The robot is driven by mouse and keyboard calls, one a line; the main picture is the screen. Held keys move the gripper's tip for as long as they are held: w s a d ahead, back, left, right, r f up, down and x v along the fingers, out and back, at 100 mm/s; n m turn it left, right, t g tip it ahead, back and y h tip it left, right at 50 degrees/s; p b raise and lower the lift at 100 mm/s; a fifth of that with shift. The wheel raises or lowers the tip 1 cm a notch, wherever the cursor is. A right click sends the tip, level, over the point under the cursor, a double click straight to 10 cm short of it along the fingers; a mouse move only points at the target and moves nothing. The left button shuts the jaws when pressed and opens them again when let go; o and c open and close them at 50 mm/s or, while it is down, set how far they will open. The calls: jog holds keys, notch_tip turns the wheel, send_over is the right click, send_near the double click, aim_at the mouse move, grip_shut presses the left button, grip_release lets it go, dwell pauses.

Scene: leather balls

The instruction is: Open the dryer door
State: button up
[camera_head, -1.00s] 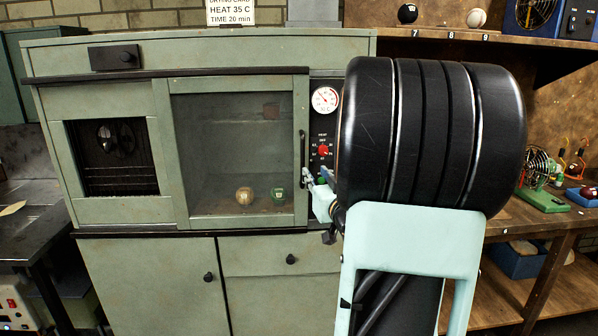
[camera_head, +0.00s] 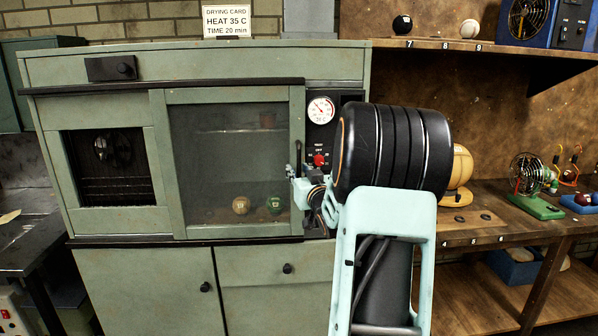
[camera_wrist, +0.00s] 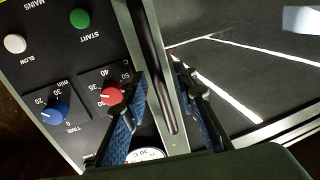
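The green dryer (camera_head: 205,68) stands left of centre in the head view. Its framed glass door (camera_head: 175,170) is shut. A dark upright handle (camera_head: 299,158) is on the door's right edge, its lower part hidden by my gripper (camera_head: 299,181). In the wrist view, my gripper (camera_wrist: 160,78) is open, with one blue-padded finger on each side of the dark handle bar (camera_wrist: 153,52). I see gaps beside the bar and cannot tell if either finger touches it. The door glass (camera_wrist: 235,75) is at the right of that view.
Right of the door is a control panel with a red knob (camera_head: 319,160) and a dial (camera_head: 321,110); the wrist view shows a blue knob (camera_wrist: 56,112) and a green button (camera_wrist: 79,18). Two balls (camera_head: 241,205) (camera_head: 274,204) sit behind the glass. A workbench (camera_head: 480,238) is at right.

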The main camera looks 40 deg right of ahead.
grip_shut()
dwell(0.4)
jog(key=w+a+b, duration=0.3)
jog(key=a, duration=0.2)
jog(key=w+a+b, duration=0.3)
jog(key=a, duration=0.1)
jog(key=w+a+b, duration=0.2)
jog(key=a+b, duration=0.2)
jog(key=a, duration=0.1)
jog(key=shift+w+a+f, duration=0.25)
jog(key=shift+w+a, duration=0.1)
jog(key=shift+w, duration=0.05)
jog(key=p, duration=0.5)
send_near(174, 170)
jog(key=x, duration=0.2)
jog(key=d+x, duration=0.1)
jog(key=x, duration=0.2)
jog(key=shift+r, duration=0.2)
jog(key=shift+w+a+f, duration=0.1)
jog(key=shift+w+a, duration=0.25)
jog(key=shift+a, duration=0.1)
grip_release()
jog(key=shift+s, duration=0.1)
